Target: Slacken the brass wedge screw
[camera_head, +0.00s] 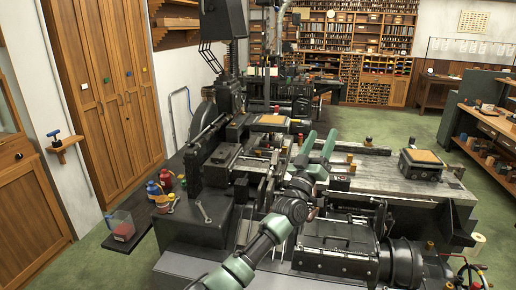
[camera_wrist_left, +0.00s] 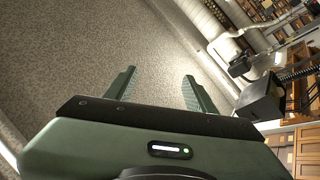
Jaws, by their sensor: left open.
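My left gripper (camera_head: 320,140) is raised over the middle of the dark casting machine (camera_head: 222,180), with its two green fingers pointing up and away. The fingers stand apart with nothing between them. In the left wrist view the gripper (camera_wrist_left: 159,75) is also open, facing a plain grey speckled surface. My left arm hides part of the machine's middle. My right gripper is not in view.
A wrench (camera_head: 202,210) lies on the machine's left ledge. A block with a tan top (camera_head: 421,160) sits on the right bench top.

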